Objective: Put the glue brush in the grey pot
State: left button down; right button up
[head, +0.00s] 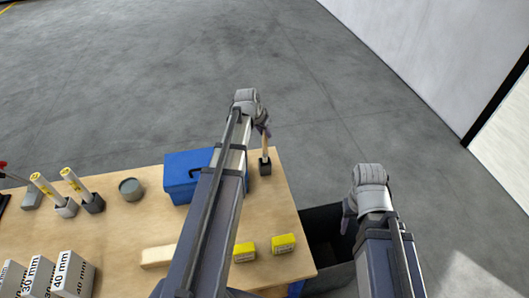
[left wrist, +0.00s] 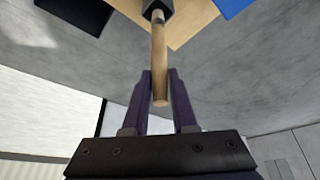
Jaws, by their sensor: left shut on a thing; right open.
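The glue brush (head: 265,149) has a pale wooden handle and is upright at the right side of the table. My left gripper (head: 263,131) is shut on the upper handle. In the left wrist view the brush handle (left wrist: 160,60) lies between the two purple fingers, with a metal band further along. A dark grey square block (head: 265,168) is at the brush's lower end and hides the bristles; I cannot tell how deep the brush sits in it. A round grey pot (head: 131,189) stands on the left part of the table. My right gripper (head: 347,216) is open and empty, right of the table.
A blue box (head: 183,176) stands between the pot and the brush, partly behind my left arm.

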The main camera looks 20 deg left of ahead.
aim_at(263, 141)
pick_arm(q)
jog(key=shift+f+b, duration=2.65)
jog(key=shift+f, duration=0.6)
jog(key=shift+f, duration=0.25)
jog(key=c, duration=0.7)
grip_release()
jog(key=shift+r, duration=0.1)
jog(key=shift+p+v, duration=0.6)
jog(key=shift+v, duration=0.15)
jog(key=p+v, duration=0.9)
jog(key=v, duration=0.1)
jog(key=shift+r+p, duration=0.4)
